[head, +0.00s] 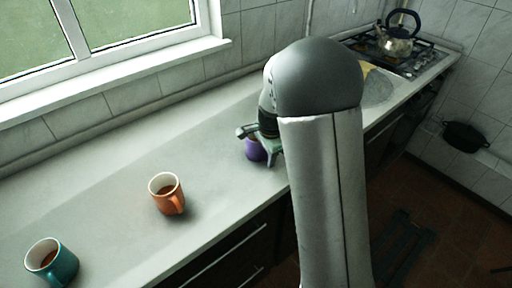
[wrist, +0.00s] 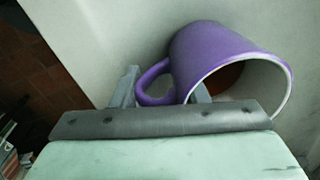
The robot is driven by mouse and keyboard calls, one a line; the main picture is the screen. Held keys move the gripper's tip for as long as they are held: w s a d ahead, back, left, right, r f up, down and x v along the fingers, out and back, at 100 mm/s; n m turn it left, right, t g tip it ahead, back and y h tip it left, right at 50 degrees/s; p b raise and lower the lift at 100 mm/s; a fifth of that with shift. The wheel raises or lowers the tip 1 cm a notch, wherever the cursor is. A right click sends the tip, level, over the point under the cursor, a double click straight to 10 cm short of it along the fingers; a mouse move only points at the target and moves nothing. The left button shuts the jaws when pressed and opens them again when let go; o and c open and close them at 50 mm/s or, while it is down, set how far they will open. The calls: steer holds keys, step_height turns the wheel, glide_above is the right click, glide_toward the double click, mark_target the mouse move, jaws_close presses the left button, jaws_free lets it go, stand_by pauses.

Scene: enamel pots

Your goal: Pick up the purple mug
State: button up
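The purple mug (head: 254,151) stands on the counter, partly hidden behind my arm in the head view. In the wrist view the purple mug (wrist: 212,50) fills the upper right, its pale rim facing right and something dark reddish inside. Its handle (wrist: 146,84) points left, toward my gripper (wrist: 163,90). My gripper's two fingers are apart, one just left of the handle and one by the mug's lower wall, with the handle between them. I cannot tell whether either finger touches the mug. In the head view my gripper (head: 255,134) is at the mug, mostly hidden by my arm.
An orange mug (head: 167,194) and a teal mug (head: 51,262) stand on the counter (head: 110,200) to the left, with clear room between. A kettle (head: 398,36) sits on the stove (head: 400,57) at the back right. The counter's front edge is close to the purple mug.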

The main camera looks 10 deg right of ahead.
jaws_close()
steer(key=shift+w, duration=0.1)
steer(key=shift+r, duration=0.2)
